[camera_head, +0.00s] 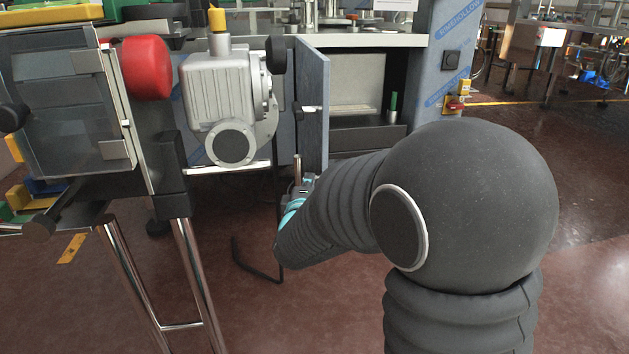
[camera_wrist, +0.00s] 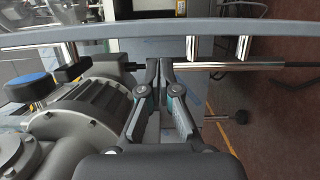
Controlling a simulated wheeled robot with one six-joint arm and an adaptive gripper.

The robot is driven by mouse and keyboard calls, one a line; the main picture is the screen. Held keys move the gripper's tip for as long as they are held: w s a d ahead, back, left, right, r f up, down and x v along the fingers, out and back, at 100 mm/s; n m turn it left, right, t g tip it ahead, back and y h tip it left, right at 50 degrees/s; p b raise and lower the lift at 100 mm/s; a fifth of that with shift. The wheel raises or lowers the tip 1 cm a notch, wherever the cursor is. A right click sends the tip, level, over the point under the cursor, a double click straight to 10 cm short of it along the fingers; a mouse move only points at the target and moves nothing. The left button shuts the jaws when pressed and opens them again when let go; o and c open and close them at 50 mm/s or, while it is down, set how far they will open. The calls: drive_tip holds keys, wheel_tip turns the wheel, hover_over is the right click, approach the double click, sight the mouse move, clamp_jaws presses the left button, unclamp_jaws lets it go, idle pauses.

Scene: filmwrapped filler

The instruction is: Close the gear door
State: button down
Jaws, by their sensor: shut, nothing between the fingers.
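The gear door is a blue-grey panel (camera_head: 313,105) that stands open at the left side of a cabinet opening in the head view. A small light handle (camera_head: 311,109) sticks out from it. My gripper (camera_head: 298,172) is low in front of the door, partly hidden behind my arm. In the wrist view my gripper (camera_wrist: 159,66) has its fingers together with nothing held. A long grey edge (camera_wrist: 160,32) crosses beyond the fingertips, and a shiny rod (camera_wrist: 220,66) lies near them. I cannot tell whether the fingers touch the door.
A silver gear motor (camera_head: 218,95) is left of the door and also shows in the wrist view (camera_wrist: 90,112). The open cabinet (camera_head: 365,128) holds a light box (camera_head: 356,82). A red knob (camera_head: 146,67) and metal-legged frame stand at left. Floor (camera_head: 590,210) is clear at right.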

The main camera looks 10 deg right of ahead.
drive_tip(key=x, duration=0.7)
drive_tip(key=shift+w, duration=0.35)
